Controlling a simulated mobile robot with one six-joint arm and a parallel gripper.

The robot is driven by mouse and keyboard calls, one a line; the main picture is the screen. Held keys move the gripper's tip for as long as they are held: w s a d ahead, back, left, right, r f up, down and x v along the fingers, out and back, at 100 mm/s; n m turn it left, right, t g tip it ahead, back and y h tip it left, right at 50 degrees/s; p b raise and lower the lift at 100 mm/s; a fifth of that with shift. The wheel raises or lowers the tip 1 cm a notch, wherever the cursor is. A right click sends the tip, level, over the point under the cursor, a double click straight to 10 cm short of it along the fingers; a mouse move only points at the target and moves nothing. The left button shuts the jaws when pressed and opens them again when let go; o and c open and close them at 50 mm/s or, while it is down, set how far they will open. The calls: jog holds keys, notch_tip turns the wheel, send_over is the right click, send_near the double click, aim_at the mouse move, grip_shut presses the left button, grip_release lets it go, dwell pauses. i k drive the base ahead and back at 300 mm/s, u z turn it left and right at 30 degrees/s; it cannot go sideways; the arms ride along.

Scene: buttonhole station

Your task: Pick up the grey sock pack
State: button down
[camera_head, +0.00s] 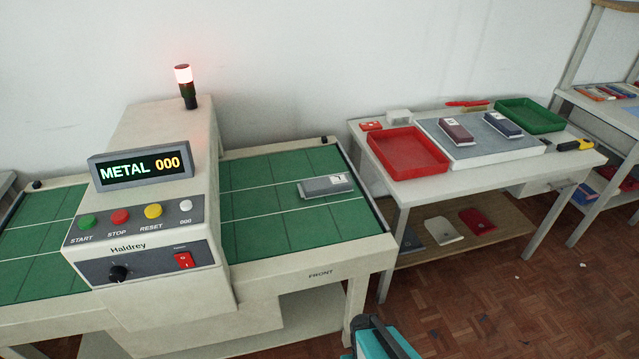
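The grey sock pack (317,189) lies flat on the green conveyor belt (262,215), to the right of the metal detector housing. It is a low grey block with a white label on its top near the right end. Nothing touches it from above, and clear belt surrounds it. My gripper is not recognisable in this view.
The detector (150,215) shows "METAL 000" under a lit red lamp (184,74). A side table holds a red tray (408,152), a green tray (530,116), and maroon (456,133) and navy (503,124) packs. A teal object (385,343) shows at the bottom edge.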

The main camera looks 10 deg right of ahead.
aim_at(325, 186)
jog(key=z, duration=1.2)
jog(key=i, duration=0.65)
jog(key=u, duration=1.15)
